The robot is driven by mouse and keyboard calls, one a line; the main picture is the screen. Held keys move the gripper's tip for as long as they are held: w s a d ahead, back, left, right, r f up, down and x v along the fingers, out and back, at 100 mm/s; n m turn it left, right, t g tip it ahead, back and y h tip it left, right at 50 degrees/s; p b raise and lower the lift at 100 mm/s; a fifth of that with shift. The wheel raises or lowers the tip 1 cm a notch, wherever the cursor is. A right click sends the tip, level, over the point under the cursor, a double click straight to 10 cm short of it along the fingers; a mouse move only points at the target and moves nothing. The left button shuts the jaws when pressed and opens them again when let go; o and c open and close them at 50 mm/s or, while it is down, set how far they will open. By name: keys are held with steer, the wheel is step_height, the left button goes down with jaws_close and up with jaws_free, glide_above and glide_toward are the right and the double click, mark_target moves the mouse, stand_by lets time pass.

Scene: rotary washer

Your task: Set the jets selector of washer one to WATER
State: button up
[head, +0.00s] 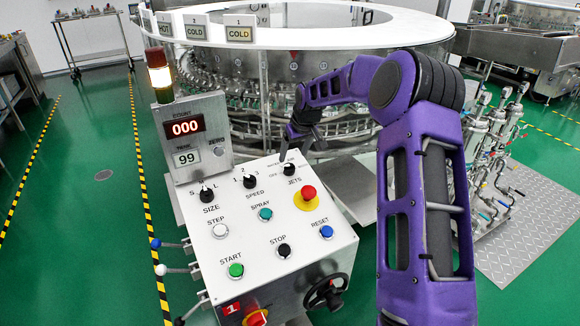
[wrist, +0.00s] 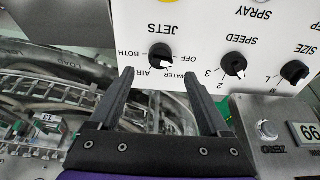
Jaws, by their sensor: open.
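The control panel (head: 200,245) of washer one, with a red "1" tag, slopes toward me. Its black JETS selector (head: 288,170) sits at the top right, with OFF, WATER, AIR and BOTH around it. The JETS selector shows upside down in the wrist view (wrist: 160,54). Its white mark seems to lie on the side of AIR and WATER; I cannot tell exactly which it marks. My gripper (wrist: 158,74) is open and empty. Its fingertips lie to either side of the selector in the picture, short of it and apart from it. In the head view my gripper (head: 300,130) is just behind the panel's top edge.
The SPEED knob (head: 250,181) and SIZE knob (head: 206,194) are left of JETS. A red emergency button (head: 308,193) is close below it. A counter box (head: 190,135) with a signal lamp (head: 160,72) stands at the panel's left. The round washer (head: 345,38) is behind.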

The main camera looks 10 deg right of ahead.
mark_target(290, 165)
steer(key=x, duration=0.6)
steer(key=shift+w+a+f, duration=0.1)
steer(key=shift+w+f, duration=0.1)
steer(key=shift+f, duration=0.15)
jaws_close()
steer(key=shift+m+b, duration=0.3)
steer(key=shift+b, duration=0.05)
steer(key=m, duration=0.4)
steer(key=shift+m+h+b, duration=0.35)
steer(key=shift+m+h, duration=0.35)
steer(key=shift+m, duration=2.6)
